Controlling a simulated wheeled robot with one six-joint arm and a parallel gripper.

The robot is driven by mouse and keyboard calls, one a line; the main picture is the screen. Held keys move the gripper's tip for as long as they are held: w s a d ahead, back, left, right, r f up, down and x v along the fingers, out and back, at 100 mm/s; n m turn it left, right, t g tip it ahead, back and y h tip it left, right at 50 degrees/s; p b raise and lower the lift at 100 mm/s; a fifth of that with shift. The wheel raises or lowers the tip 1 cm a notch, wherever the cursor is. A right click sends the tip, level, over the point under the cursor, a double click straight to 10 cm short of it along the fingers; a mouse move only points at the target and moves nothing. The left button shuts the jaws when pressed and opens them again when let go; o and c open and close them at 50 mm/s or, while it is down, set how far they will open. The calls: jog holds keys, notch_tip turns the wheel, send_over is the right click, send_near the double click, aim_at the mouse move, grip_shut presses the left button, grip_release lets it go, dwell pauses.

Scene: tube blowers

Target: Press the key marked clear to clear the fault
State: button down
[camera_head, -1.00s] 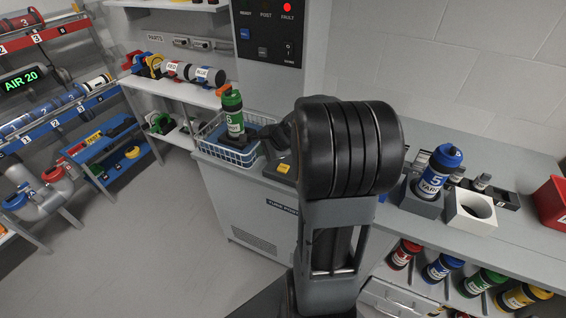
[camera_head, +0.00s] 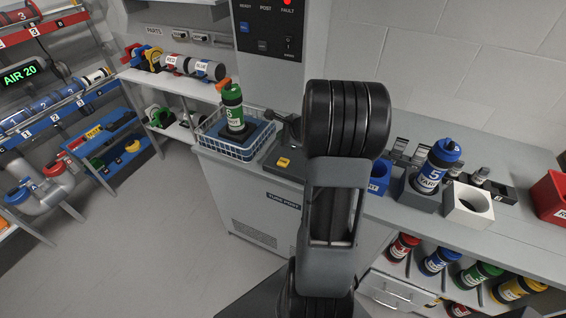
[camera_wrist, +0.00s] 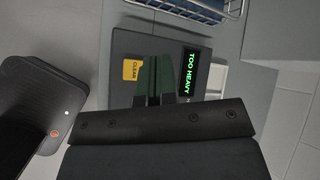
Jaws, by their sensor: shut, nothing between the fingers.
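The yellow key marked CLEAR (camera_wrist: 131,70) is on a dark panel in the wrist view. It also shows in the head view as a small yellow patch (camera_head: 283,162) on the grey unit beside the basket. A display (camera_wrist: 190,72) on the same panel reads TOO HEAVY in green. My gripper (camera_wrist: 154,72) is shut and empty. Its fingers reach over the panel between the key and the display, just right of the key in the wrist view. I cannot tell whether they touch the panel. A red FAULT light (camera_head: 287,2) glows on the upper panel.
A blue-lined wire basket (camera_head: 236,146) holding a green canister (camera_head: 234,108) stands left of the unit. A blue canister (camera_head: 437,165) and a white holder (camera_head: 468,205) stand on the right counter. Shelves with canisters line the left wall.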

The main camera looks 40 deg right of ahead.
aim_at(283, 163)
jog(key=shift+f+b, duration=3.45)
jog(key=shift+f, duration=0.7)
jog(key=shift+f, duration=0.1)
jog(key=shift+f+b, duration=0.35)
jog(key=shift+b, duration=0.15)
jog(key=shift+f+b, duration=0.4)
jog(key=shift+b, duration=0.1)
jog(key=shift+r, duration=0.15)
jog(key=shift+r+p, duration=0.7)
jog(key=shift+r, duration=0.05)
notch_tip(283, 163, up, 5)
jog(key=p, duration=0.4)
